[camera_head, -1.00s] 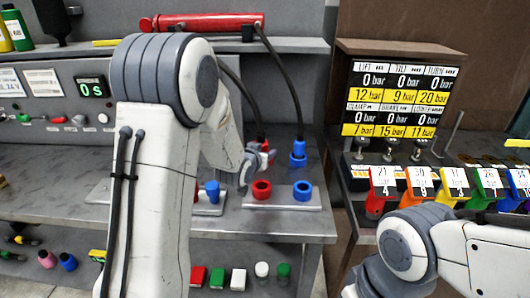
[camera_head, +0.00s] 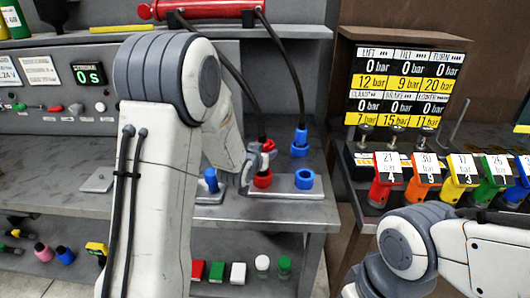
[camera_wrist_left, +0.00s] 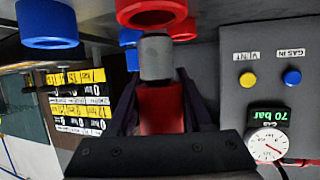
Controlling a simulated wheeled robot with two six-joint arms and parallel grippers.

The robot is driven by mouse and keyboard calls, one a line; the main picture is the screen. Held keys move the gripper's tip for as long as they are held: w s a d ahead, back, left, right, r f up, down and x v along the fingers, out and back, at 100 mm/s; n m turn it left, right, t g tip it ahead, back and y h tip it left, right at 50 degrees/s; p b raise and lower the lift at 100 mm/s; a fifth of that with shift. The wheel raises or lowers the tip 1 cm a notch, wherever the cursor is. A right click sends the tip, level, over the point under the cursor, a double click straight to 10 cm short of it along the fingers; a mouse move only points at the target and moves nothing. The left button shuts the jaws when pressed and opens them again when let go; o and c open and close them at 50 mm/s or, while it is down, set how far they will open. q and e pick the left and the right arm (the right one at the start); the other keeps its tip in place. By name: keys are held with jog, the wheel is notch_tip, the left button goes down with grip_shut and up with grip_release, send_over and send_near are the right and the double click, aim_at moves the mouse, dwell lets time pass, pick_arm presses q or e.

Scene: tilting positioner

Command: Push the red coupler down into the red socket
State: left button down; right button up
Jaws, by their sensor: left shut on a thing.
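My left gripper (camera_wrist_left: 158,108) is shut on the red coupler (camera_wrist_left: 160,106), whose grey nose points toward the red socket (camera_wrist_left: 150,14) in the left wrist view. The nose overlaps the socket's rim there; I cannot tell whether it touches or has entered. In the head view the red socket (camera_head: 263,181) sits on a metal plate (camera_head: 280,190), with my left gripper (camera_head: 262,158) just above it, partly hiding the coupler. A hose runs up from the coupler. My right gripper is not in view; only its arm shows at the lower right.
The blue socket (camera_head: 304,179) stands right of the red one on the plate. A blue coupler (camera_head: 300,142) hangs on a hose behind it. A blue part (camera_head: 211,180) stands to the left. Coloured valve levers (camera_head: 386,180) line the right-hand unit.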

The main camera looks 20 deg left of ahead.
pick_arm(q)
jog(key=shift+b, duration=0.45)
dwell(1.2)
jog(key=shift+f+b, duration=2.4)
jog(key=shift+f, duration=0.15)
jog(key=shift+c, duration=1.2)
grip_release()
jog(key=shift+s, duration=0.15)
jog(key=v, duration=1)
jog(key=shift+b, duration=0.3)
jog(key=shift+r, duration=0.15)
